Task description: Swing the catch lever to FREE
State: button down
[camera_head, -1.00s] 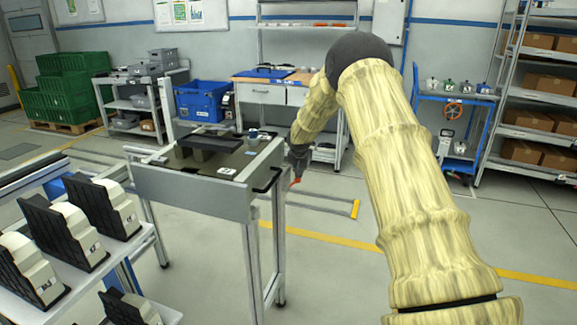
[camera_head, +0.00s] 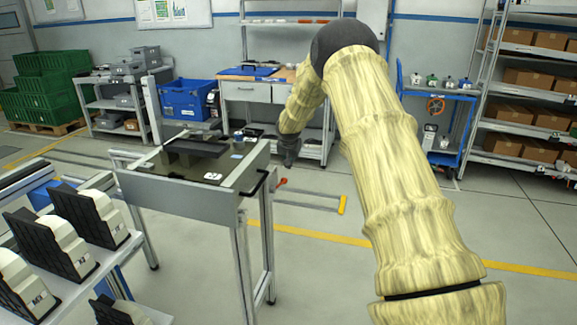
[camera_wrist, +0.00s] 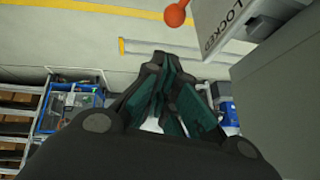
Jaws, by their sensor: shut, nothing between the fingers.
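The catch lever (camera_head: 281,183) shows its small orange-red knob beside the right side of the grey cart-like stand (camera_head: 190,200), below the black handle. In the wrist view the round orange knob (camera_wrist: 175,15) is at the top edge, next to a light plate (camera_wrist: 222,25) marked LOCKED. The lever's arm is mostly out of that view. My gripper (camera_head: 289,158) is just above and right of the knob in the head view, with a gap in the picture. In the wrist view my gripper (camera_wrist: 168,90) is shut and empty, apart from the knob.
The stand's grey side fills the right of the wrist view. A yellow-ended floor rail (camera_head: 342,205) lies right of the stand. A workbench (camera_head: 270,95) and a blue trolley (camera_head: 437,100) stand behind. The floor between is open.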

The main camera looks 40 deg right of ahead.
jog(key=v, duration=0.9)
jog(key=shift+a, duration=0.2)
